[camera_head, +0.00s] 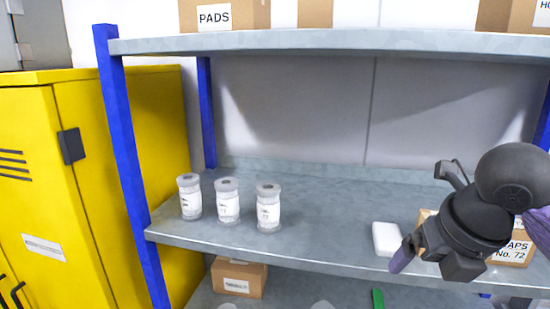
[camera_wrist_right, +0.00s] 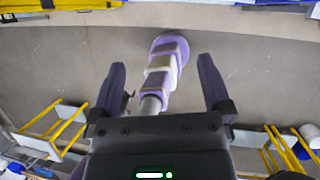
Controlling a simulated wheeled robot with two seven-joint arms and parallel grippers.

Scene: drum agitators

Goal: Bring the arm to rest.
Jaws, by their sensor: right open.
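My right gripper (camera_head: 405,256) is at the right of the head view, in front of the middle shelf's front edge, with its arm coming in from the right. One purple finger shows there, pointing down and left. In the right wrist view the two fingers of the right gripper (camera_wrist_right: 161,65) stand wide apart. I see nothing gripped between them. A purple and white jointed shape shows beyond the gap; I cannot tell its distance. My left gripper is not in view.
Three labelled clear jars (camera_head: 228,201) stand on the middle shelf (camera_head: 320,215). A white block (camera_head: 386,239) and a labelled carton (camera_head: 512,250) are near my right gripper, the carton partly hidden. A yellow cabinet (camera_head: 90,150) stands left. Yellow rails (camera_wrist_right: 68,130) show in the wrist view.

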